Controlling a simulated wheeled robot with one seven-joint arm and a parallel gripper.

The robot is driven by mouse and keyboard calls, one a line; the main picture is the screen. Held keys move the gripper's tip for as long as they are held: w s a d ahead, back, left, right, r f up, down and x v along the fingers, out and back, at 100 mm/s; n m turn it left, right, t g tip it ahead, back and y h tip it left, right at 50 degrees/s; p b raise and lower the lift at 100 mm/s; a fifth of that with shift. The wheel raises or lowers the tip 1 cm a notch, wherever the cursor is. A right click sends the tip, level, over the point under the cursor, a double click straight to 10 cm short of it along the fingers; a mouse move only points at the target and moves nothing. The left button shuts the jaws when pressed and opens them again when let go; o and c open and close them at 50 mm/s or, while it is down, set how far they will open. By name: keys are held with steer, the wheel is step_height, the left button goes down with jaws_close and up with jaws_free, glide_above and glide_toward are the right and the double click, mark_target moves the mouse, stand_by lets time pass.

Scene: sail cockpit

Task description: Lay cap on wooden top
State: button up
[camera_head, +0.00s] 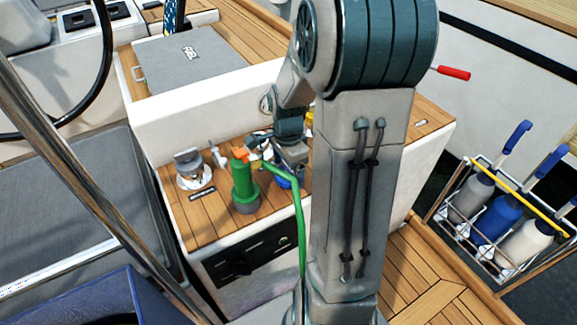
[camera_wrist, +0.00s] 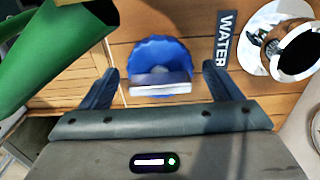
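A round blue cap (camera_wrist: 158,58) with a ribbed rim and a pale bar across it shows in the wrist view, between my fingers. In the head view only a bit of its blue (camera_head: 283,182) shows, behind the green hose. The wooden top (camera_head: 210,215) is a planked surface on a white box; its planks fill the wrist view around the cap (camera_wrist: 195,22). My gripper (camera_wrist: 159,70) is open, with one finger on each side of the cap; contact cannot be told.
A green nozzle (camera_head: 244,185) with an orange tip stands left of my gripper, close by in the wrist view (camera_wrist: 55,45). A metal fitting on a white base (camera_head: 190,168) stands farther left. A WATER label (camera_wrist: 226,38) lies beside the cap. A bottle rack (camera_head: 505,215) is at right.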

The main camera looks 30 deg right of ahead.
step_height(320, 180, up, 12)
steer(key=p, duration=0.2)
steer(key=shift+r, duration=0.2)
stand_by(0.3)
